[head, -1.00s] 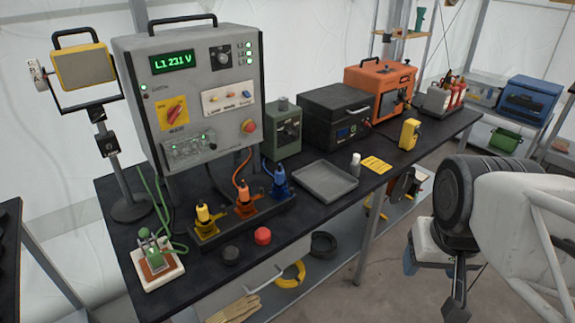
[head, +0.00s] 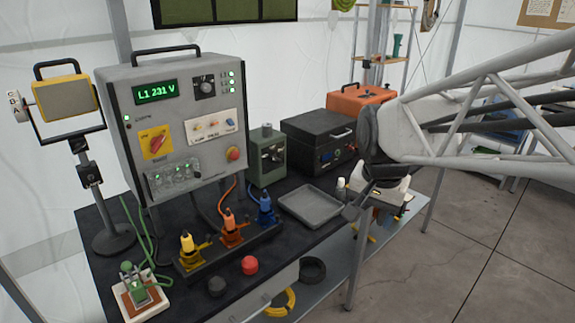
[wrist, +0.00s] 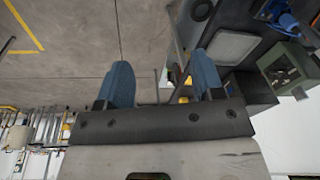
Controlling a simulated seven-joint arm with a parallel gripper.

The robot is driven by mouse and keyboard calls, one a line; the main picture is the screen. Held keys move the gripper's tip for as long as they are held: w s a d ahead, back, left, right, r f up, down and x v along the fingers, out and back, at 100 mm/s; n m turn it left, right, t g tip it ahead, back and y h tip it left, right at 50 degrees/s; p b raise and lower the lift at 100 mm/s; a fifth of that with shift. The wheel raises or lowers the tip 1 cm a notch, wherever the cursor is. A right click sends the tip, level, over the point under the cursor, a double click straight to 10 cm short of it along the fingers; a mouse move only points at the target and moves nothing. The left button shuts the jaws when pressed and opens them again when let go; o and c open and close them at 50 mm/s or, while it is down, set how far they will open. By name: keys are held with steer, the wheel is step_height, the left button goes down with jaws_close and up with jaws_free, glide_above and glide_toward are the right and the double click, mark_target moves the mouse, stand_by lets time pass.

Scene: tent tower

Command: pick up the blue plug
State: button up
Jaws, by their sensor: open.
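The blue plug (head: 265,206) stands upright in the right end of the dark holder (head: 225,247) at the bench front, with a blue cable behind it. In the wrist view it shows at the top right (wrist: 284,18). The orange plug (head: 231,227) and yellow plug (head: 188,244) stand to its left. My gripper, seen with its two blue fingers in the wrist view (wrist: 163,82), is open, with nothing held between them. It is right of the blue plug, near the bench's front edge past the tray; in the head view its fingers are hard to make out.
The grey tray (head: 311,207) lies between the blue plug and my gripper. The panel box (head: 182,95) and green box (head: 268,160) rise behind the plugs. A red cap (head: 250,265) and dark cap (head: 216,286) lie in front. Open floor is at right.

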steer(key=w+a+f+m+g, duration=0.1)
steer(key=w+a+m, duration=0.2)
steer(key=w+a, duration=0.35)
steer(key=w+a+f+m, duration=0.2)
steer(key=w+a, duration=0.2)
steer(key=w, duration=0.6)
steer(key=m, duration=0.6)
glide_above(265, 192)
steer(key=shift+g, duration=0.4)
steer(key=f, duration=0.8)
steer(key=shift+s+d+f, duration=0.2)
steer(key=shift+d, duration=0.2)
steer(key=shift+w+a+f, duration=0.25)
steer(key=shift+a+f, duration=0.05)
steer(key=shift+a, duration=0.1)
steer(key=shift+f, duration=1.25)
steer(key=shift+f, duration=2.65)
